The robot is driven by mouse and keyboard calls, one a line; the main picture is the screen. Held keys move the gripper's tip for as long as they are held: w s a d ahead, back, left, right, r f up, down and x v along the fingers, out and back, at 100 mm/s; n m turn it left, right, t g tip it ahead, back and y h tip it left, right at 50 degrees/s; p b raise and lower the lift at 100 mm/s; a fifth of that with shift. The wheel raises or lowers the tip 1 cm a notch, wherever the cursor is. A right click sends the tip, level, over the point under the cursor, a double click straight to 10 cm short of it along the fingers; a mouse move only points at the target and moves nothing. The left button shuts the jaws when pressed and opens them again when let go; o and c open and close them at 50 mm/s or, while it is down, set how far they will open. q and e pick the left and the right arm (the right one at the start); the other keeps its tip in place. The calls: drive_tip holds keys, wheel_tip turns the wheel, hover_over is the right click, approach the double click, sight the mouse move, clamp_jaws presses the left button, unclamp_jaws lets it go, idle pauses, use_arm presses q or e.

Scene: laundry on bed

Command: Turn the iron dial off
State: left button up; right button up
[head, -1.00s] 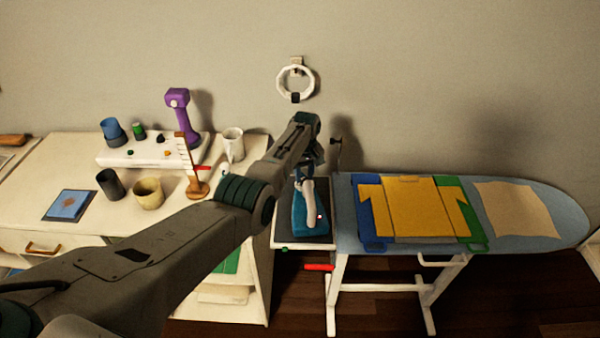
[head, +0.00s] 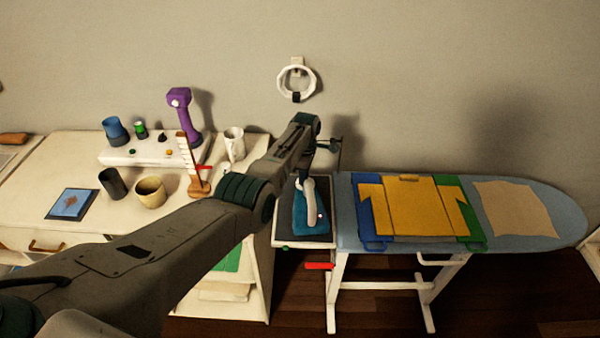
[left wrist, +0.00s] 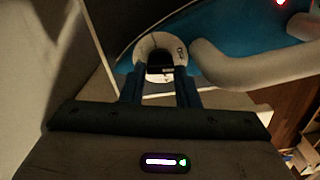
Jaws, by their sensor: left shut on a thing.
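The iron (head: 309,212) has a blue body and a white handle. It lies on a dark pad on the small stand left of the ironing board, and a small red light glows on it. In the left wrist view the blue body (left wrist: 232,38) and handle (left wrist: 262,68) show close up. A round white dial (left wrist: 150,42) sits at its end. My left gripper (left wrist: 160,75) is shut on the dial, one finger on each side; its tips are partly hidden by the dial.
The ironing board (head: 350,215) on the right holds a yellow shirt (head: 412,210) on a folding board and a beige cloth (head: 515,208). A table on the left holds cups, a purple device (head: 182,112) and a wooden stand (head: 193,170). A white ring (head: 296,82) hangs on the wall.

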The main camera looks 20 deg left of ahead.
use_arm(q)
drive_tip(key=shift+n, duration=1.6)
drive_tip(key=o, duration=0.7)
drive_tip(key=shift+r, duration=0.1)
